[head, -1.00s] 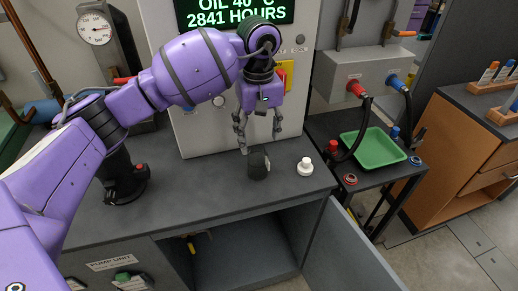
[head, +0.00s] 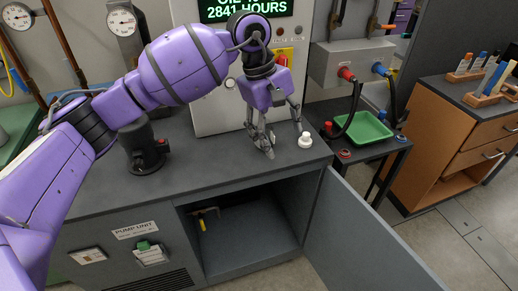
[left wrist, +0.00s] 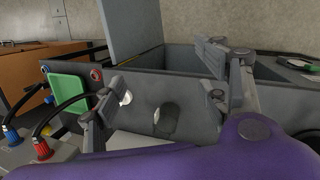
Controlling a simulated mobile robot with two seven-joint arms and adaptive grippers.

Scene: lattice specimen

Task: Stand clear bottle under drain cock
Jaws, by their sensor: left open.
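My left gripper (head: 284,141) is open, low over the grey worktop, its fingers pointing down; the left wrist view also shows its spread fingers (left wrist: 160,106). A small grey, see-through-looking cylinder (left wrist: 167,119), possibly the clear bottle, stands on the worktop between and beyond the fingers in that view. In the head view the gripper hides it. A small white knobbed piece (head: 305,141) stands just right of the gripper; it shows partly by a finger in the wrist view (left wrist: 127,98). A small fitting with a yellow lever (head: 202,223), possibly the drain cock, is inside the open cabinet. My right gripper is not in view.
The cabinet door (head: 362,235) stands open to the right. A black post (head: 144,150) stands on the worktop (head: 205,175) at left. A green tray (head: 363,129) sits on a side stand, with hoses above it. The cabinet's floor looks mostly clear.

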